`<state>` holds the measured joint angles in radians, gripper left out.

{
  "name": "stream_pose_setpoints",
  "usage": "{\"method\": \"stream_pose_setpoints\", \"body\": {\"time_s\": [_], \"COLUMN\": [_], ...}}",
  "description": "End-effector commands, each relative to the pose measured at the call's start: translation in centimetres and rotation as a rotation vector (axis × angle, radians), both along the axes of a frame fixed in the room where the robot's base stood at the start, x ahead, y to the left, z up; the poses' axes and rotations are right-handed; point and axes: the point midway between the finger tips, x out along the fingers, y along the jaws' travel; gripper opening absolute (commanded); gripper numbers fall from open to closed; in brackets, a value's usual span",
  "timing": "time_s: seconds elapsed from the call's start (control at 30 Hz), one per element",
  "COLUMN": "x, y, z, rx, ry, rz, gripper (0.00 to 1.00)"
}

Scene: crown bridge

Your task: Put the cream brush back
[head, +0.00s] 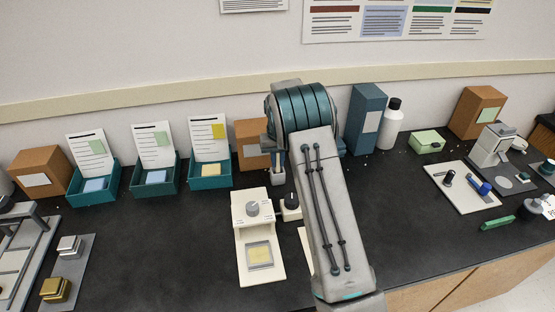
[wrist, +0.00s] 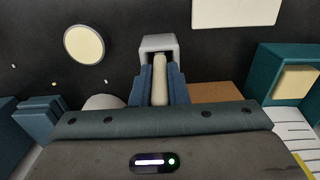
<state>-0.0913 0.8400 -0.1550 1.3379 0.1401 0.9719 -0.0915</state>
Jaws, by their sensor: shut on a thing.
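My gripper (wrist: 160,78) has its two blue fingers closed on the cream brush (wrist: 160,92), whose pale handle shows between them in the wrist view. A light grey holder (wrist: 158,42) stands right at the fingertips, and the brush's far end meets its opening in that view. I cannot tell how deep the brush sits in it. In the head view the holder (head: 278,178) stands on the black bench just below my gripper (head: 277,158). My arm hides much of the area to its right.
A cream device with a grey dial (head: 252,209) stands in front of the holder, with a dark knob (head: 291,202) beside it. A brown box (head: 252,138) is behind. Teal trays with cards (head: 211,183) stand left, and a tall teal box (head: 362,132) and white bottle (head: 389,128) right.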

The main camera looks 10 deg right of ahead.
Motion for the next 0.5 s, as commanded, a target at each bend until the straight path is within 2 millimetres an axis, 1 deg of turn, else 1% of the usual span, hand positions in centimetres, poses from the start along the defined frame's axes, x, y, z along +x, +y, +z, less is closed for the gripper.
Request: {"method": "stream_pose_setpoints", "body": {"time_s": [0.1, 0.13, 0.17, 0.2, 0.5], "x": [0.00, 0.00, 0.00, 0.00, 0.00], "y": [-0.01, -0.02, -0.02, -0.02, -0.02], "z": [-0.39, -0.38, -0.29, -0.28, -0.13], "rx": [0.000, 0.000, 0.000, 0.000, 0.000], "ry": [0.000, 0.000, 0.000, 0.000, 0.000], "rz": [0.000, 0.000, 0.000, 0.000, 0.000], "gripper": [0.00, 0.17, 0.25, 0.36, 0.36]}}
